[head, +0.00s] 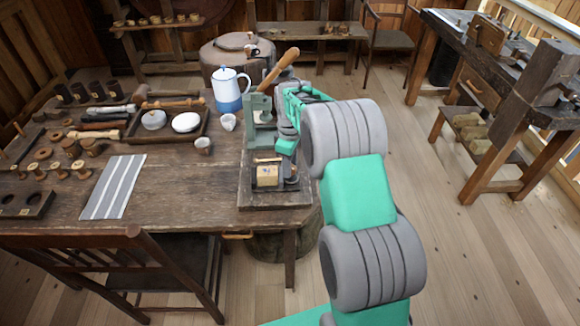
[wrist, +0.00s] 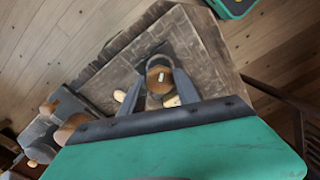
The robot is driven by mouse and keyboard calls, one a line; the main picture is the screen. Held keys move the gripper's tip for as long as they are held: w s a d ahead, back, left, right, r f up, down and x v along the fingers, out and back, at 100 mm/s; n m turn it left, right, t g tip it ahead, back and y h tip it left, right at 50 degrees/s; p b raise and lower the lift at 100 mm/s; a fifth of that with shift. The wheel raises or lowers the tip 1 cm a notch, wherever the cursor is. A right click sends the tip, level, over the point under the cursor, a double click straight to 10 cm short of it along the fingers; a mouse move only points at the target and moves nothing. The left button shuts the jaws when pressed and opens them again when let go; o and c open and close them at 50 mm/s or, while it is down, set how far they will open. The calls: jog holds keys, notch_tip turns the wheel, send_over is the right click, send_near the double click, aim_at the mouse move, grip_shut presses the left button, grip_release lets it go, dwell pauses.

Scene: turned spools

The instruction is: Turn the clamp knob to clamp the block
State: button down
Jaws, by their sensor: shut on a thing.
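The clamp knob (wrist: 158,79) is a round brown disc with a small pale mark on top, seen from above in the wrist view. My gripper (wrist: 160,86) has its two dark fingers on either side of the knob and is shut on it. The pale wooden block (head: 267,176) sits in the dark clamp fixture (head: 262,198) near the table's right front corner in the head view. A pale piece, probably part of the block, shows beside the right finger in the wrist view. In the head view my arm hides the knob and fingertips.
A grey-green press (head: 252,124) with a wooden lever stands behind the clamp. A blue-and-white pot (head: 229,92), small cups and a tray (head: 140,138) stand to the left. A striped cloth (head: 113,187) lies left on the table (head: 185,190). A chair stands in front.

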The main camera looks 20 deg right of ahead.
jog(key=m+b, duration=0.1)
jog(key=m, duration=1.2)
jog(key=shift+m, duration=0.4)
dwell(0.3)
jog(key=c, duration=0.9)
grip_release()
jog(key=shift+b, duration=0.3)
